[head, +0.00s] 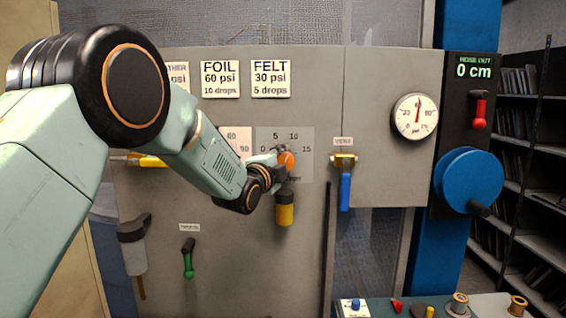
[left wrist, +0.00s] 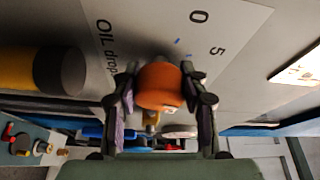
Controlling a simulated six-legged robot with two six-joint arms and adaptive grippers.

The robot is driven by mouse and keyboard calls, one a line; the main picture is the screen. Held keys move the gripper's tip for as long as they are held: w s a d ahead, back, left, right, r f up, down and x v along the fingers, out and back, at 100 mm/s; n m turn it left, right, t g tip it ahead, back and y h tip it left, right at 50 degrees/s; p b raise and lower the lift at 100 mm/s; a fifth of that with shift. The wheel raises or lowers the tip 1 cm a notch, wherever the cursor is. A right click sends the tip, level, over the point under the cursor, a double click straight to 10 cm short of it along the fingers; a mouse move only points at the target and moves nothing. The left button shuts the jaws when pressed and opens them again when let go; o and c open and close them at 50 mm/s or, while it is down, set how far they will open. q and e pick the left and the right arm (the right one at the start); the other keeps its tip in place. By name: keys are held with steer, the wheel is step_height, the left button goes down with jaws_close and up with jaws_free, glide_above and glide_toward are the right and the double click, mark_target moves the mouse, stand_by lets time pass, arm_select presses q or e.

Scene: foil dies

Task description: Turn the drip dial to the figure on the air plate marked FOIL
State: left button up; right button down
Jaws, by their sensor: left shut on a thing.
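The plate marked FOIL (head: 221,79) reads 60 psi and 10 drops. The orange drip dial (head: 287,160) sits on a pale scale plate (head: 300,135) with the figures 5, 10 and 15 visible. My left gripper (head: 277,164) is shut on the dial from the left and hides part of it. In the left wrist view the two fingers (left wrist: 160,97) stand on either side of the orange dial (left wrist: 158,84), by the figures 0 and 5 and the lettering OIL. I cannot tell which figure the dial points at. My right gripper is not in view.
The FELT plate (head: 270,79) reads 30 psi, 5 drops. A yellow bowl (head: 285,208) hangs below the dial. A blue-handled valve (head: 345,190), a pressure gauge (head: 415,116) and a blue handwheel (head: 468,180) are to the right. A green lever (head: 188,258) is low on the left.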

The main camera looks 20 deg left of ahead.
arm_select(q)
steer(key=shift+d+f, duration=0.1)
steer(key=shift+f, duration=0.1)
steer(key=o, duration=1.2)
steer(key=shift+s+d+r, duration=0.1)
steer(key=shift+s+r, duration=0.05)
steer(key=shift+r, duration=0.05)
steer(key=shift+c, duration=0.2)
steer(key=shift+a, duration=0.2)
steer(key=shift+s, duration=0.15)
steer(key=s+a, duration=0.1)
steer(key=s, duration=1)
steer(key=shift+s+f, duration=0.2)
steer(key=shift+s, duration=0.1)
